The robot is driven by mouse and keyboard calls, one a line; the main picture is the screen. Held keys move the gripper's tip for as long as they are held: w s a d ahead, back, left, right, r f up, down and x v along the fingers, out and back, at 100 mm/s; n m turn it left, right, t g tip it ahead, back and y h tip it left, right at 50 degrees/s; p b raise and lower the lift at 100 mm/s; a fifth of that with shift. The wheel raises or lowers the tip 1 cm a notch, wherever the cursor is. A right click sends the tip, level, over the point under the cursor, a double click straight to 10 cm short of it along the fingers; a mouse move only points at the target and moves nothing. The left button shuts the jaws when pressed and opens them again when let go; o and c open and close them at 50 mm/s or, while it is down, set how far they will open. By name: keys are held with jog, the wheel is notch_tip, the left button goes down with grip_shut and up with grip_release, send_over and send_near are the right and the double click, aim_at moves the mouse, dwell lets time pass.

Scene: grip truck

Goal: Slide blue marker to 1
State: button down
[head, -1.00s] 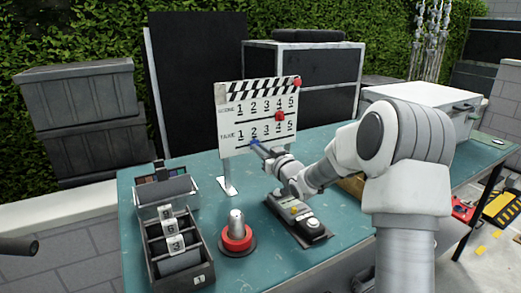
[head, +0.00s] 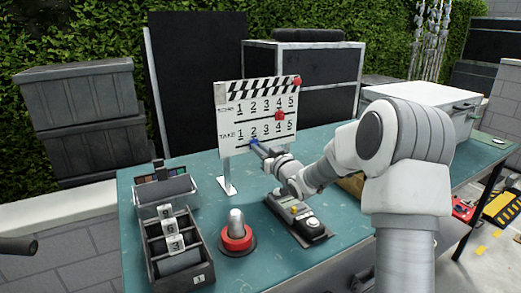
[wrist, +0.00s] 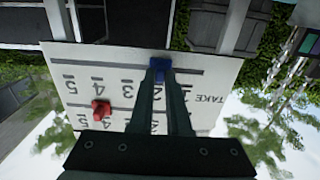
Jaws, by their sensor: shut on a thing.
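The white slate board (head: 228,118) stands on the table with a SCORE-like upper row and a TAKE row of numbers 1 to 5. The blue marker (head: 254,141) is on the TAKE row's track, below the 2. It also shows in the upside-down wrist view (wrist: 159,67), at the ends of my fingers. My gripper (head: 257,146) reaches it from the front right and is shut on it. In the wrist view my fingers (wrist: 159,78) cover the 2 and part of the 1. A red marker (head: 280,116) sits on the upper track near 4.
A second red piece (head: 297,82) is at the board's top right corner. A red-based cylinder (head: 237,238), a black tray (head: 204,258) and a black device (head: 312,228) stand in front of the board on the teal table (head: 345,225). A white case (head: 425,98) is at right.

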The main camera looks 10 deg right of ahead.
aim_at(239, 146)
jog(key=a+b, duration=0.1)
jog(key=a, duration=0.1)
jog(key=s+a, duration=0.1)
jog(key=a, duration=0.1)
jog(key=shift+s+a+b, duration=0.2)
jog(key=shift+a+b, duration=0.1)
jog(key=shift+b, duration=0.05)
jog(key=c, duration=0.9)
grip_release()
jog(key=shift+a, duration=0.1)
jog(key=shift+s, duration=0.15)
jog(key=shift+s+d, duration=0.25)
jog(key=shift+d, duration=0.05)
jog(key=p+v, duration=0.1)
jog(key=v, duration=1.5)
jog(key=shift+s+p, duration=0.35)
jog(key=shift+p, duration=0.05)
